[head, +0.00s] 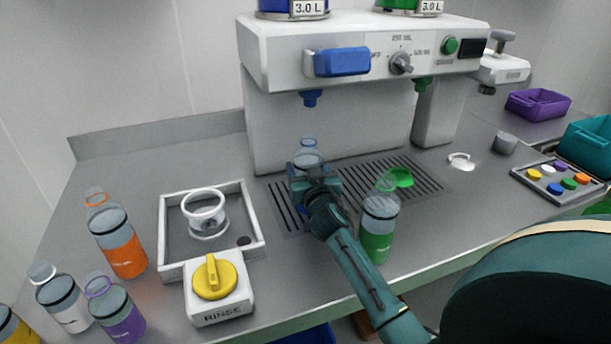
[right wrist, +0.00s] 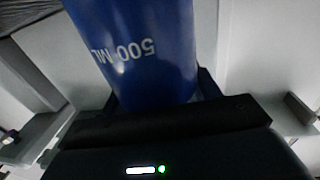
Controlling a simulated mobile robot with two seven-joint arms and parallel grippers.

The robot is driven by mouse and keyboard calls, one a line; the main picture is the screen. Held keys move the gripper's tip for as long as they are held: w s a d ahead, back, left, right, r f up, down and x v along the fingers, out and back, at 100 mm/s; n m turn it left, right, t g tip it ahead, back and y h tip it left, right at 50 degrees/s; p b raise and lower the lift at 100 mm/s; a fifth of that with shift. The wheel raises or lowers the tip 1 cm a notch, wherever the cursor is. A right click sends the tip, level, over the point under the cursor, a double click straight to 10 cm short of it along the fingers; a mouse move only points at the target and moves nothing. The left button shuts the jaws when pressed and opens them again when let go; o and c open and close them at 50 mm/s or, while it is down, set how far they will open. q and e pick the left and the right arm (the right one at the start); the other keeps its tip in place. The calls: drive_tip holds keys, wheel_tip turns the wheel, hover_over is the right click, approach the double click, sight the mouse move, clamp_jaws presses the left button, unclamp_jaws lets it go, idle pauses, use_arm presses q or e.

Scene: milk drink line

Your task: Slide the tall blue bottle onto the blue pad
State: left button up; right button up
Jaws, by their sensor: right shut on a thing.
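My right gripper (head: 312,178) is shut on the tall blue bottle, over the left part of the slotted drip tray. The bottle's clear top (head: 308,152) shows behind the gripper in the head view, below the blue nozzle (head: 311,98). In the right wrist view its blue body (right wrist: 135,50) with "500 ML" lettering is between the fingers. A bit of blue shows under the gripper, but I cannot tell if it is bottle or pad. The blue pad is not clearly seen; the gripper and bottle cover that area. My left gripper is not in view.
A green-labelled bottle (head: 379,228) stands right of my arm, near a green pad (head: 399,177) on the drip tray (head: 432,190). The dispenser (head: 330,130) stands behind. At left are a rinse basin (head: 172,232) and several bottles, including an orange one (head: 124,255).

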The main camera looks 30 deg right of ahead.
drive_tip(key=shift+d, duration=0.1)
idle(0.3)
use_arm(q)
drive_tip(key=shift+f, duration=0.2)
use_arm(e)
drive_tip(key=shift+w+d, duration=0.65)
drive_tip(key=shift+w, duration=0.15)
use_arm(q)
drive_tip(key=shift+b, duration=0.3)
use_arm(e)
drive_tip(key=o, duration=1)
drive_tip(key=shift+o, duration=0.2)
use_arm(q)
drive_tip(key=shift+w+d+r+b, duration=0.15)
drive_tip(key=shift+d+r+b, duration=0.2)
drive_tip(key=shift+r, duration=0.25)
use_arm(e)
drive_tip(key=v, duration=1.3)
drive_tip(key=shift+s, duration=0.25)
